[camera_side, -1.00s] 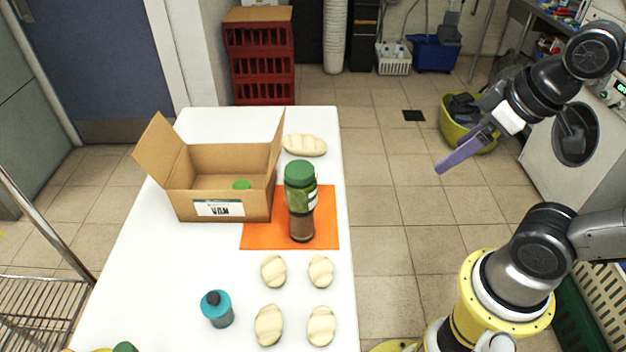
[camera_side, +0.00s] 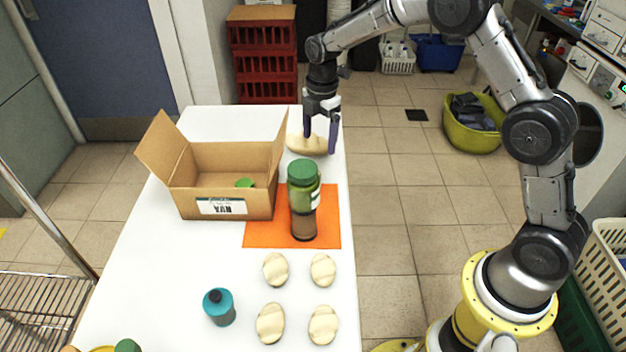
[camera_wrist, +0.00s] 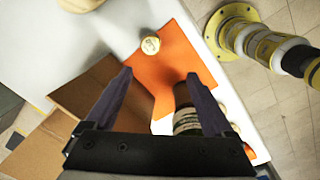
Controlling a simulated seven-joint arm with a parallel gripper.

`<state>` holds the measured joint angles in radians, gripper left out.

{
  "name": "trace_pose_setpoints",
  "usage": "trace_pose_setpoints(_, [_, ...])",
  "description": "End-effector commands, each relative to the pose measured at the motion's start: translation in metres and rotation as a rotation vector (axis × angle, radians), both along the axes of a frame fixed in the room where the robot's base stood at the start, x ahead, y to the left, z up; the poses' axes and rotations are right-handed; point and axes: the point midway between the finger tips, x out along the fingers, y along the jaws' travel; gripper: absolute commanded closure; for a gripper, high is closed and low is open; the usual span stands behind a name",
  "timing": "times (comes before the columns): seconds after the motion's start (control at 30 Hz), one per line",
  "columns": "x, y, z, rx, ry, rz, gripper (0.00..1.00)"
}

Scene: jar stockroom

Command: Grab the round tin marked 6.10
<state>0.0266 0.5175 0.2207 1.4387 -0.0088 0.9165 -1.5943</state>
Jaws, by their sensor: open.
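A small round tin with a pale lid (camera_wrist: 150,44) stands at the edge of the orange mat (camera_wrist: 170,62) in the wrist view. Its marking is too small to read, so I cannot confirm 6.10. I cannot make it out in the side view, where the tall green-lidded jar (camera_side: 304,200) may hide it. My gripper (camera_side: 320,143) is open and empty, pointing down over the bread loaf (camera_side: 300,143) at the table's far end. In the wrist view the tin lies beyond the gap between my fingertips (camera_wrist: 159,74).
The jar stands on the mat (camera_side: 262,235), close to my right finger in the wrist view. An open cardboard box (camera_side: 222,208) holding something green (camera_side: 245,183) is left of it.

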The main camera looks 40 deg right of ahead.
Motion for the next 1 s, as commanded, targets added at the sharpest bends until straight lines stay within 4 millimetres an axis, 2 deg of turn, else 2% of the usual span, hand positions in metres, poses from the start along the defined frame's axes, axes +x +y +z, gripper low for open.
trace_pose_setpoints(0.03, [0.009, -0.001, -0.022, -0.002, 0.023, 0.059, 0.13])
trace_pose_setpoints(0.1, [0.018, -0.002, -0.044, -0.004, 0.043, 0.137, 0.13])
trace_pose_setpoints(0.2, [0.025, -0.003, -0.066, -0.003, 0.064, 0.215, 0.13])
trace_pose_setpoints(0.4, [0.030, -0.004, -0.086, -0.002, 0.077, 0.275, 0.13])
trace_pose_setpoints(0.77, [0.028, -0.004, -0.117, -0.001, 0.079, 0.275, 0.13])
trace_pose_setpoints(1.0, [0.027, -0.004, -0.150, -0.001, 0.079, 0.274, 0.13])
